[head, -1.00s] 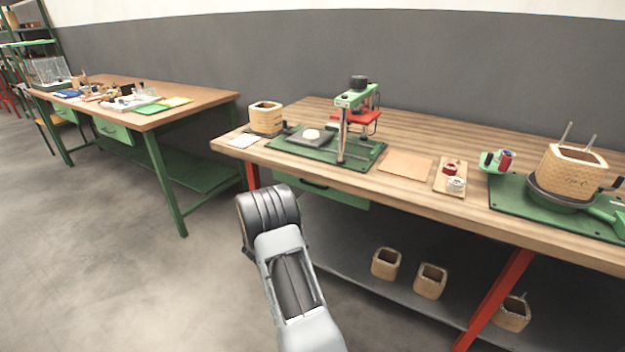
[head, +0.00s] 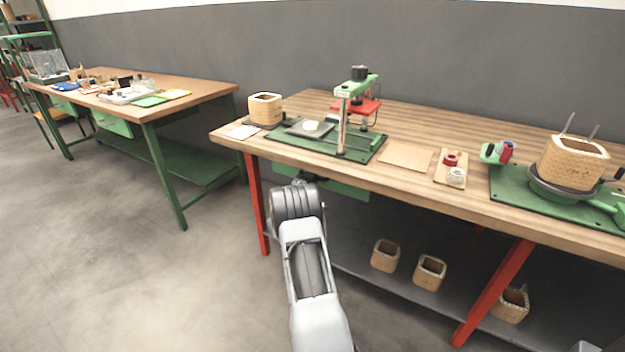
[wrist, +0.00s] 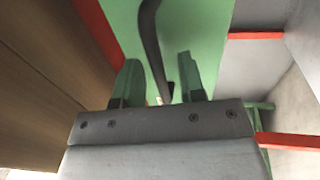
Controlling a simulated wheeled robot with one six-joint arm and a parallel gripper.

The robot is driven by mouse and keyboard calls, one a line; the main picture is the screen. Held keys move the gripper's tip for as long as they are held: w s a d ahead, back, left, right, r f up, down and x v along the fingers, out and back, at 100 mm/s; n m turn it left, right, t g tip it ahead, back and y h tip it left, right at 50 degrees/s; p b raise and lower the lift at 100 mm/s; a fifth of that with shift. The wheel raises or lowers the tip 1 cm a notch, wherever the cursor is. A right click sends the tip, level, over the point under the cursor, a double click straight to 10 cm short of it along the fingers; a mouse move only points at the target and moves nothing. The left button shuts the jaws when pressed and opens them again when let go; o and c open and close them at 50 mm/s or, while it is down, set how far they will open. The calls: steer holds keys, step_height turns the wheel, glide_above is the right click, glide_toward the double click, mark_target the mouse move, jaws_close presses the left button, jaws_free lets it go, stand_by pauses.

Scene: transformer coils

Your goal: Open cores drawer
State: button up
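The drawer (head: 342,189) is a green box under the front edge of the near workbench, and it looks shut. My arm hides its handle in the head view. In the wrist view the green drawer front (wrist: 208,22) fills the top middle, with a dark bar handle (wrist: 151,40) running down from it. My gripper (wrist: 159,68) is open, with one finger on each side of the handle. Gaps show between the handle and both fingers. The gripper itself is hidden behind my arm in the head view.
The wooden bench top (head: 420,125) holds a green press (head: 342,110), and a wound coil (head: 572,163) on a green base. Red legs (head: 257,205) and a grey lower shelf (head: 390,285) with several wooden cores lie below. Open floor (head: 110,260) is at left.

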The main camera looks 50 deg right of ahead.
steer(key=shift+w+d+r, duration=0.1)
steer(key=shift+d+r, duration=0.05)
steer(key=shift+d, duration=0.3)
steer(key=shift+c, duration=0.4)
jaws_close()
